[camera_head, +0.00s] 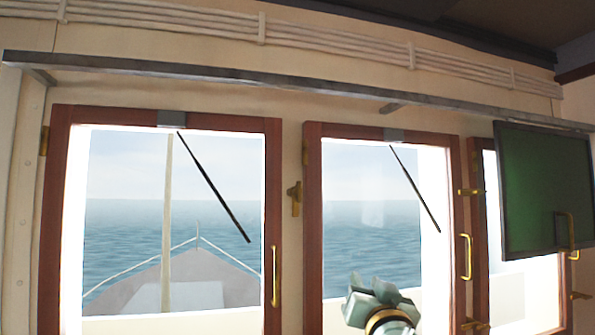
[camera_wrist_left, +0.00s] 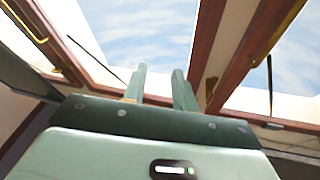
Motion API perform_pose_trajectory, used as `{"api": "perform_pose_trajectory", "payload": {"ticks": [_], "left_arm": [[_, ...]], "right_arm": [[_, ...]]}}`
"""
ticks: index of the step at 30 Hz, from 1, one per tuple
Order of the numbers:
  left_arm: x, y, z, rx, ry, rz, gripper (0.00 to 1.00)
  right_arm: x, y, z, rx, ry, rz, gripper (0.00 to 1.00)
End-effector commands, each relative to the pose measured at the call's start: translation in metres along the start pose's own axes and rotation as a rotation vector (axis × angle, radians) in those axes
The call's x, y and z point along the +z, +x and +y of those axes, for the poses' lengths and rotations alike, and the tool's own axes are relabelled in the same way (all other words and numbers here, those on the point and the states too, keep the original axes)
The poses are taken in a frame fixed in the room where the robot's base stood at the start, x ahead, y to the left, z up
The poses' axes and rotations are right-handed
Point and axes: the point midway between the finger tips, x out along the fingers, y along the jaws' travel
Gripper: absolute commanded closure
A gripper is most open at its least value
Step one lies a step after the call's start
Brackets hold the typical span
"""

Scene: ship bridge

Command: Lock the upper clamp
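Brass clamps sit at the window frames in the head view. One upper clamp (camera_head: 470,191) is at the right side of the middle window, and a lower clamp (camera_head: 475,325) is below it. Another brass clamp (camera_head: 295,197) is on the post between the left and middle windows. I cannot tell which one the task means. My left gripper (camera_head: 372,291) is in front of the lower middle window, below the upper clamps and apart from them. In the left wrist view its two fingers (camera_wrist_left: 159,75) stand apart with nothing between them. My right gripper is not in view.
The middle window (camera_head: 312,240) and left window (camera_head: 58,230) have red-brown frames and brass handles (camera_head: 467,257). A dark green screen (camera_head: 535,185) hangs at the right, in front of the third window. A grey rail (camera_head: 250,78) runs above the windows.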

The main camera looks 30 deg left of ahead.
Motion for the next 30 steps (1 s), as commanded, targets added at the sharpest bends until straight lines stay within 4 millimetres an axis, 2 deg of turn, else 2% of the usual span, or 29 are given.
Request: {"api": "perform_pose_trajectory", "payload": {"ticks": [1, 3, 7, 11, 14, 24, 30], "left_arm": [[-0.041, -0.001, -0.033, -0.070, -0.053, 0.033, 0.72], [-0.077, -0.006, -0.070, -0.154, -0.110, 0.061, 0.72], [-0.111, -0.016, -0.112, -0.248, -0.178, 0.087, 0.72], [-0.120, -0.012, -0.127, -0.276, -0.197, 0.092, 0.72], [-0.121, 0.004, -0.131, -0.275, -0.198, 0.091, 0.72], [-0.128, 0.087, -0.155, -0.275, -0.192, 0.093, 0.72], [-0.129, 0.122, -0.163, -0.272, -0.193, 0.093, 0.72]], "right_arm": [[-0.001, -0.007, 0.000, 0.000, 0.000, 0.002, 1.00], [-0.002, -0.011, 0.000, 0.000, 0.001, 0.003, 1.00], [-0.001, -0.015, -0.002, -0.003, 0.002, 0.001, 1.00], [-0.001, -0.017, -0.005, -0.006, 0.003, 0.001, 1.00], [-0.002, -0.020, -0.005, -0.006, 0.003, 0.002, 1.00], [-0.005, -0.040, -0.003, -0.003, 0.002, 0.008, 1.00], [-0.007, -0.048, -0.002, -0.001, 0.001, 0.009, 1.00]]}}
